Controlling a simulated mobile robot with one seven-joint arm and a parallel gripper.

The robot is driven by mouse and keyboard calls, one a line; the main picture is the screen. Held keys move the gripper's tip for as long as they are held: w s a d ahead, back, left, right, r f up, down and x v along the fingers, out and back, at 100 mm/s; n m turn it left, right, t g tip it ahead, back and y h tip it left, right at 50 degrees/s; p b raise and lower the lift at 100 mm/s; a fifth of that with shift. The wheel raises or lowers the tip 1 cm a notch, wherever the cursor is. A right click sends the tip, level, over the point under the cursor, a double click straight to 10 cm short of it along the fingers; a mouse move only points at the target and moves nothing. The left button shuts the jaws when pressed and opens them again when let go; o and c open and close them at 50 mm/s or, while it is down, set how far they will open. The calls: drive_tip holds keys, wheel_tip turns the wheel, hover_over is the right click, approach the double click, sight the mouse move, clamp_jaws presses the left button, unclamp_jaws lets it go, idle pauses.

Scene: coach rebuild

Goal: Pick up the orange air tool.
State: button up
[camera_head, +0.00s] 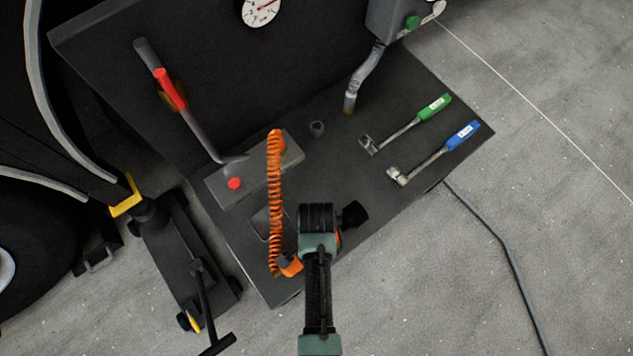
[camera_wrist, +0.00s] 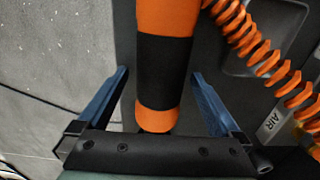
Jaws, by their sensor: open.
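The orange air tool (camera_wrist: 165,70) has a dark band around its middle and lies lengthwise in the wrist view. My gripper (camera_wrist: 160,85) is open, with one blue finger on each side of the tool. Gaps show between both fingers and the tool, and I cannot tell the height between them. In the head view, my arm hides most of the tool; an orange part (camera_head: 290,266) shows left of my wrist. An orange coiled hose (camera_head: 275,190) runs up the bench beside it, and shows at the right in the wrist view (camera_wrist: 255,50).
The dark bench (camera_head: 330,170) holds a green-handled wrench (camera_head: 408,123) and a blue-handled wrench (camera_head: 436,152) at right. A red-gripped lever (camera_head: 172,90) and grey block (camera_head: 225,187) stand at left. A floor jack (camera_head: 180,245) is beside the bench. A cable (camera_head: 505,245) lies on the floor.

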clamp_jaws()
drive_tip(key=shift+w+r, duration=0.15)
drive_tip(key=shift+r, duration=0.05)
idle(0.3)
